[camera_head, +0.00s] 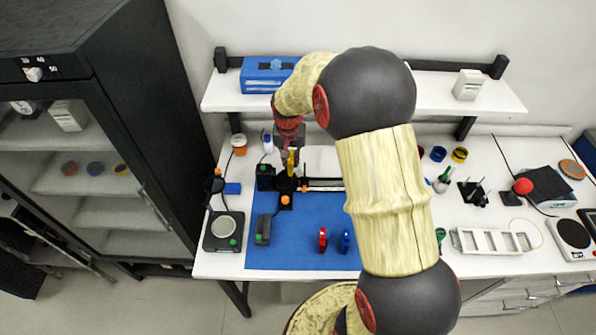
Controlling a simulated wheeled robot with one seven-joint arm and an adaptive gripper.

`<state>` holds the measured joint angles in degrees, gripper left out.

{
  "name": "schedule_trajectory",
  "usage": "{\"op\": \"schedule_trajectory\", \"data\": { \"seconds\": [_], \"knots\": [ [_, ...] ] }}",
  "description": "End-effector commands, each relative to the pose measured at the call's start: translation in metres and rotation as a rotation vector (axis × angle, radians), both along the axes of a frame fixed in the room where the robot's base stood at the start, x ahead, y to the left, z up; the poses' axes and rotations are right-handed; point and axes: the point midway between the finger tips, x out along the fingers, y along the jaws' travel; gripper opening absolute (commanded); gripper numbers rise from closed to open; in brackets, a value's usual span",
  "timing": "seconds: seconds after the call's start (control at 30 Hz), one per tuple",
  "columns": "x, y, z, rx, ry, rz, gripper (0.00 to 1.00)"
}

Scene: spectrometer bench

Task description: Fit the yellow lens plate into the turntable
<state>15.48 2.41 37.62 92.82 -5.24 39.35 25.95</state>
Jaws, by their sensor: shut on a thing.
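The yellow lens plate (291,163) is upright, held by my gripper (290,151) above the dark turntable (285,184) at the back left of the blue mat. The gripper is shut on the plate's upper part, and its fingers are small and partly hidden. The plate's lower end is at or just over the turntable; I cannot tell whether it is seated. A red plate (322,239) and a blue plate (346,241) stand upright on the front of the mat.
Black blocks (265,176) with orange and green knobs flank the turntable. A dark device (263,229) stands on the mat (300,258). A shelf (433,88) overhangs the back. My arm hides the bench's middle.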

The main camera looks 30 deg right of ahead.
Motion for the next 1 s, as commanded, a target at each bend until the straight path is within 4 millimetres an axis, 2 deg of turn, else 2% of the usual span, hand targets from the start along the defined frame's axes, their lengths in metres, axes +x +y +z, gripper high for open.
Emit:
{"op": "schedule_trajectory", "data": {
  "seconds": [0.2, 0.67, 1.0],
  "knots": [
    [0.014, -0.003, -0.004, 0.000, 0.000, 0.012, 0.00],
    [0.014, -0.003, -0.006, 0.000, 0.000, 0.011, 0.00],
    [0.014, -0.002, -0.027, 0.000, 0.001, 0.011, 0.00]
  ]
}}
